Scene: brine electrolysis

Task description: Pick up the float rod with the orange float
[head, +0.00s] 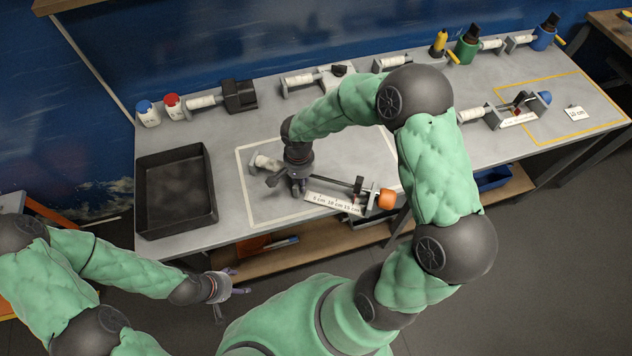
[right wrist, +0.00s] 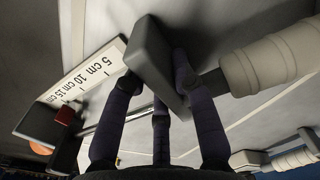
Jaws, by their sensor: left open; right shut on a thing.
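The float rod (head: 335,180) with the orange float (head: 387,198) lies across the white-outlined area of the table, its float towards the right. My right gripper (head: 296,188) is at the rod's left end. In the right wrist view its fingers (right wrist: 158,78) are closed around a dark grey block (right wrist: 150,48), beside a white ribbed cylinder (right wrist: 270,62). The orange float shows small at the lower left there (right wrist: 40,148). I cannot tell whether the rod is lifted. My left gripper (head: 234,292) is open and empty, low in front of the table.
A scale label (head: 334,204) lies along the rod. A black tray (head: 211,180) stands at the table's left. A similar device with a blue float (head: 544,97) lies in the yellow outline at right.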

